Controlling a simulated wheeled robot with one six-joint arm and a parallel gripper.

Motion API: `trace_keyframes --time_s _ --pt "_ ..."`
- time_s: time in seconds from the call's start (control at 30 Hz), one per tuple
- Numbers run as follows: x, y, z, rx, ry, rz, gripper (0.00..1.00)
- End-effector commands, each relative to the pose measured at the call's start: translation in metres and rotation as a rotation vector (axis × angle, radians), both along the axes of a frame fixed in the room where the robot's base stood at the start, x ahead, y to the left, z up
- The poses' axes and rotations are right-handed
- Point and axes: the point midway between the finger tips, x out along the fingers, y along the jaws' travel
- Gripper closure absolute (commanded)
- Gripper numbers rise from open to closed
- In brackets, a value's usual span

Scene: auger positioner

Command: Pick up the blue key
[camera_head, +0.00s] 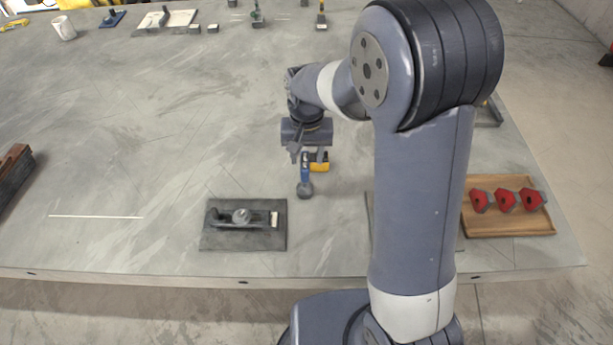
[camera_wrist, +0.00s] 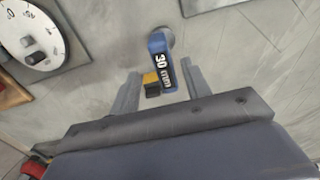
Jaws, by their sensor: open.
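The blue key (camera_wrist: 157,58) has a blue block handle with white lettering and a round grey end pointing away from my gripper. In the head view the blue key (camera_head: 304,174) is just below my gripper (camera_head: 309,153), its grey end toward the table's front edge. My gripper (camera_wrist: 161,72) is open, with one finger on each side of the key in the wrist view. I cannot tell the height gap or whether the fingers touch it. A yellow and black piece (camera_wrist: 152,83) sits right beside the key, also between the fingers, and shows as yellow in the head view (camera_head: 320,166).
A dark plate with a black-handled fixture (camera_head: 243,240) lies front left of the key. A wooden tray (camera_head: 510,231) with red pieces (camera_head: 506,200) is at the right. A dial plate (camera_wrist: 32,45) is left in the wrist view. Table left of the key is mostly clear.

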Motion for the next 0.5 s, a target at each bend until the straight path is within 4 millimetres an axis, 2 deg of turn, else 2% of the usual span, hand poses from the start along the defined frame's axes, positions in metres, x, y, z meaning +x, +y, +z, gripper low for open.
trace_keyframes --time_s 0.17,0.4,0.5 --pt "0.001 0.002 -0.013 -0.001 0.003 0.001 0.55" --pt "0.003 0.004 -0.044 -0.001 0.003 0.0 0.55" --pt "0.003 0.004 -0.052 0.0 0.001 0.0 0.55"
